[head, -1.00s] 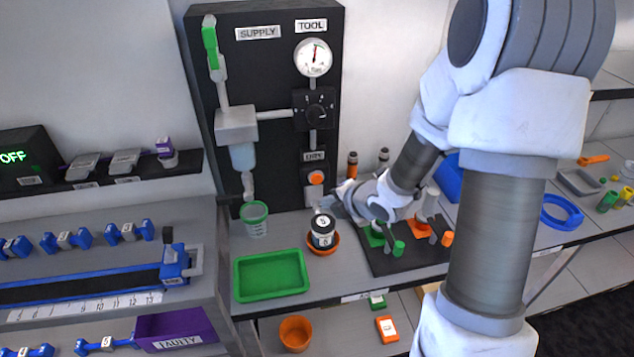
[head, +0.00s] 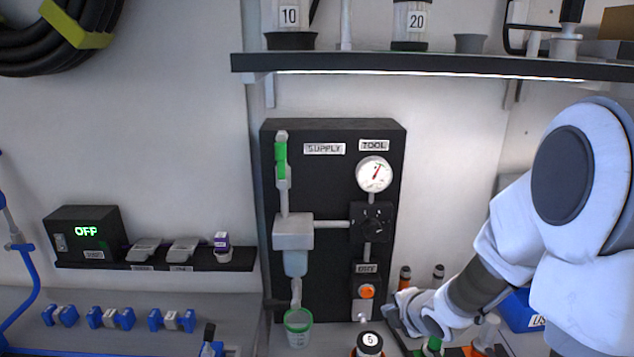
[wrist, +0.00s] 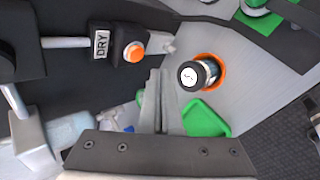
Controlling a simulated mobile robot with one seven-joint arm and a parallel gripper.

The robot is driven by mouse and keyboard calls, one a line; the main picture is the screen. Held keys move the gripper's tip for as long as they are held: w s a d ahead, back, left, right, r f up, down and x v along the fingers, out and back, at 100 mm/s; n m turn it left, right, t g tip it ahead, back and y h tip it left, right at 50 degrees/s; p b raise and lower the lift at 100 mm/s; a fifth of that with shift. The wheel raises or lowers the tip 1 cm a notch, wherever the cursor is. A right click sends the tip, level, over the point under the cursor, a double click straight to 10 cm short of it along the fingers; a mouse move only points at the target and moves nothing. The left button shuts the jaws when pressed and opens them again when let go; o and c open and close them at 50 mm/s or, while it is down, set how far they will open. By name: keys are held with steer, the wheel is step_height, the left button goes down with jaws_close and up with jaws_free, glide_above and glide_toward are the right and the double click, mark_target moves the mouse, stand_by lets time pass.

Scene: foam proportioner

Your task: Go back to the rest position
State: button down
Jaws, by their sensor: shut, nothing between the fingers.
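My gripper (head: 397,304) is in the lower right of the head view, by the right edge of the black panel (head: 335,190) and right of its orange button (head: 367,291). In the wrist view my gripper (wrist: 160,76) points up the picture with its fingers together and nothing between them. A dark-lidded jar (wrist: 192,75) marked 5 stands in an orange holder (wrist: 222,68) beside the fingers, apart from them. The jar's lid (head: 370,341) also shows at the bottom of the head view.
A green-rimmed cup (head: 298,326) stands under the panel's spout. Bottles, green and orange knobs crowd the bench around my gripper. A long shelf (head: 430,64) hangs above. A green tray (wrist: 203,120) shows in the wrist view.

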steer(key=s+d+r+m+g+h, duration=0.1)
steer(key=s+d+r+m+h, duration=0.25)
steer(key=s+r+m, duration=0.8)
steer(key=s+a+r+m+g, duration=0.1)
steer(key=s+a+r+m, duration=0.1)
steer(key=s+m, duration=0.3)
steer(key=s+a+r+m+g+y, duration=0.1)
steer(key=s+a+r+m, duration=0.2)
steer(key=s, duration=0.5)
steer(key=a+m, duration=0.1)
steer(key=m, duration=0.1)
steer(key=shift+a+r+m, duration=0.2)
steer(key=shift+m, duration=0.15)
steer(key=shift+w+a+y, duration=0.1)
steer(key=shift+y, duration=0.15)
stand_by(2.0)
